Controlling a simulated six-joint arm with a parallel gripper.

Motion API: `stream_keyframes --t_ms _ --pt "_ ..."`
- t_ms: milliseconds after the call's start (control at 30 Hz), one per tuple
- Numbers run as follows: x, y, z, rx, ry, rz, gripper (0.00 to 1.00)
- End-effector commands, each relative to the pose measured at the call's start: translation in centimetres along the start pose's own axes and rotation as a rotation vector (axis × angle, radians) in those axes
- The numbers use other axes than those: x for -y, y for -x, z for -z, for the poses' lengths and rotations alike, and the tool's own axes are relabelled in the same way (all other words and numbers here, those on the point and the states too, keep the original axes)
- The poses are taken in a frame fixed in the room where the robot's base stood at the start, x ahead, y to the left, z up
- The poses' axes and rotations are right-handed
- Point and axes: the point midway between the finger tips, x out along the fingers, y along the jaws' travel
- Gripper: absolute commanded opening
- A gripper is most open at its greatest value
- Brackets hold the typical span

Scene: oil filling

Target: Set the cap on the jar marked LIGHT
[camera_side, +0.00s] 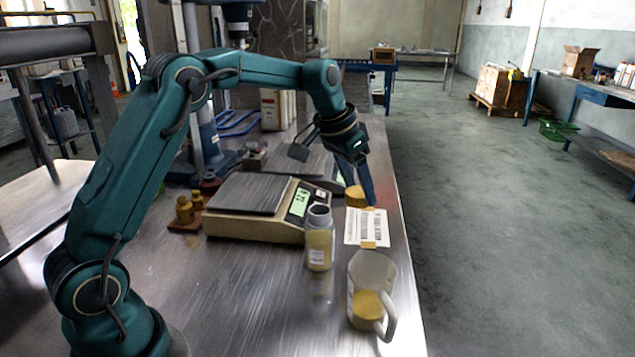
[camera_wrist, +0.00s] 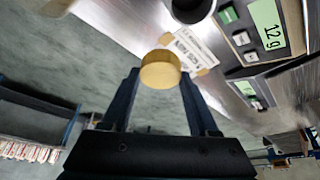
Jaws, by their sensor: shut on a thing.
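A yellow-gold round cap (camera_wrist: 160,70) is between the fingertips of my gripper (camera_wrist: 159,76) in the wrist view. In the side view my gripper (camera_side: 364,185) is shut on this cap (camera_side: 354,197), over the far end of a printed sheet. An open-mouthed jar (camera_side: 319,244) with yellowish contents stands upright to the front left of the gripper, in front of the scale. Its label is too small to read. In the wrist view a dark round mouth, likely this jar's (camera_wrist: 190,8), is cut off at the top edge. The cap is apart from the jar.
A scale (camera_side: 252,228) stands behind the jar; its display reads 12 g in the wrist view (camera_wrist: 267,24). A clear jug (camera_side: 385,270) with yellow liquid stands at the front right. A printed sheet (camera_side: 353,232) lies near the bench's right edge. Brass weights (camera_side: 184,211) sit left.

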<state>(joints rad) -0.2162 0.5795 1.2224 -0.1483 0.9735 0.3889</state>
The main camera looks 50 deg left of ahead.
Motion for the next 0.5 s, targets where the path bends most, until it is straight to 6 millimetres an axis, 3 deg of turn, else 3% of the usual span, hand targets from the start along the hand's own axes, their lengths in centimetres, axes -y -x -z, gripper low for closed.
stream_keyframes --t_ms 200,500 --pt "1.7 4.4 -3.0 -0.004 0.005 0.001 0.10" --pt "2.1 6.3 -5.2 -0.004 0.000 -0.002 0.10"
